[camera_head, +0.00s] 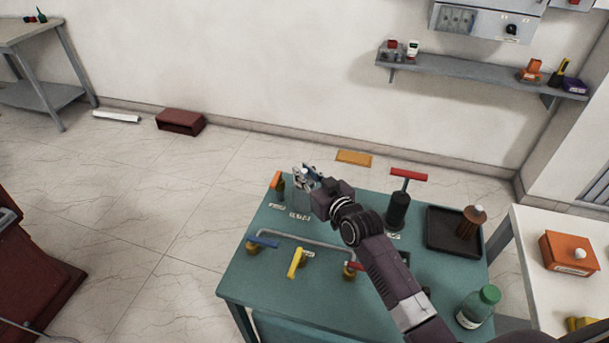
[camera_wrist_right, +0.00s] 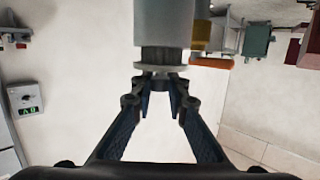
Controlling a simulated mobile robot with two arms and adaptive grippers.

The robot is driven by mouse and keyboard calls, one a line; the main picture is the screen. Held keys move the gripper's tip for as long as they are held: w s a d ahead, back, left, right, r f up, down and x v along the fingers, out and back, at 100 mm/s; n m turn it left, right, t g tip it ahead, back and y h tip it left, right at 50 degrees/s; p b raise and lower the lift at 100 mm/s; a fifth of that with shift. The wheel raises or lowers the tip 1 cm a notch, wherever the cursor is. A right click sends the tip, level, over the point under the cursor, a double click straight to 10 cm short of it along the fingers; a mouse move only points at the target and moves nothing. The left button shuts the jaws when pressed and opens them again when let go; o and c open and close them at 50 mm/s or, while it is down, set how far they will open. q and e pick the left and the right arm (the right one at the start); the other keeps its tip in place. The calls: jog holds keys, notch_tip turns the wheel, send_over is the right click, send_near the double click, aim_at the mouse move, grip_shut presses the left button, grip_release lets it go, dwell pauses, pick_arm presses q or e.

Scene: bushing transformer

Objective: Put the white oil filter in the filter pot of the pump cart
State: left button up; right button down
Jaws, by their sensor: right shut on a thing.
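The teal pump cart (camera_head: 330,220) stands in the middle of the head view. My right gripper (camera_head: 308,178) is over its far left corner, beside an orange-handled valve (camera_head: 276,180). In the right wrist view my right gripper (camera_wrist_right: 160,84) is shut on the near end of what seems to be the white oil filter (camera_wrist_right: 160,67), showing a pale end disc. Beyond the disc, a darker band meets a larger grey cylinder (camera_wrist_right: 163,22), apparently the filter pot. How deep the filter sits is hidden. My left gripper is not in view.
Blue, yellow and red valve handles stand near the cart's front left. A black cylinder with a red T-handle (camera_head: 398,205) and a black tray (camera_head: 440,240) holding a brown part stand to the right. A green-capped bottle (camera_head: 478,308) is near the front right.

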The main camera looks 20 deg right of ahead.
jog(key=shift+f, duration=0.7)
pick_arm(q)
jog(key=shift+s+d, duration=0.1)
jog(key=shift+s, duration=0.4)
pick_arm(e)
jog(key=shift+f, duration=0.2)
jog(key=c, duration=1.9)
grip_release()
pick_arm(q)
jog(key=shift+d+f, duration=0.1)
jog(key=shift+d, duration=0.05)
